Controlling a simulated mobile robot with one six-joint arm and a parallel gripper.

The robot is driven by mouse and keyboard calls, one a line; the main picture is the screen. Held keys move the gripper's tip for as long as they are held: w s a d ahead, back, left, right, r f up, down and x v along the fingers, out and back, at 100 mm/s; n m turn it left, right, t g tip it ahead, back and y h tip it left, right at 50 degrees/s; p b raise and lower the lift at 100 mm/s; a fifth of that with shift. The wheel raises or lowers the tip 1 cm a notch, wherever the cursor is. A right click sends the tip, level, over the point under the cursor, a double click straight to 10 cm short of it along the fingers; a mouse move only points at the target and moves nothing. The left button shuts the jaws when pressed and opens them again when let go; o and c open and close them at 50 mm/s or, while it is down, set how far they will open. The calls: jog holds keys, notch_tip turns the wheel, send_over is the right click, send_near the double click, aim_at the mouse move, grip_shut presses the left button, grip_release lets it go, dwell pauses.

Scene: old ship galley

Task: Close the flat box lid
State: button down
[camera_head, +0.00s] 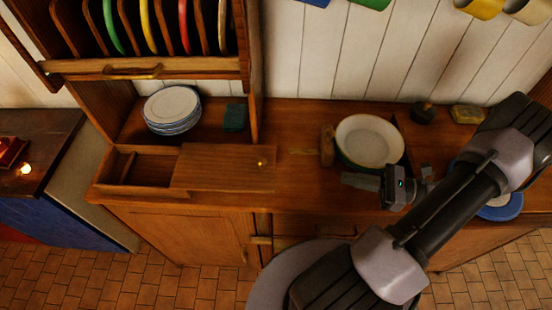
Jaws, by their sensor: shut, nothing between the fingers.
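A flat wooden box (112,166) lies on the left part of the wooden counter. Its left part is uncovered, with a dark inside and a thin divider visible. Its flat wooden lid (215,172) is slid to the right, with a small brass-coloured knob (261,163) near its right end. What lies under the lid is hidden. My gripper (346,180) is to the right of the lid, pointing left, clear of it and above the counter in front of a large bowl. It is shut and holds nothing.
The white bowl (369,140) stands right of the lid, with a small wooden object (327,146) at its left. Stacked plates (172,107) and a dark green block (235,117) are behind the box. A blue-rimmed plate (500,208) sits at right, partly behind my arm.

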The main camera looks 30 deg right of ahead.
aim_at(267, 163)
jog(key=b+x, duration=0.3)
jog(key=x, duration=1.6)
jog(key=shift+s+a+f+b, duration=0.1)
jog(key=shift+a+b, duration=0.1)
jog(key=shift+b, duration=0.15)
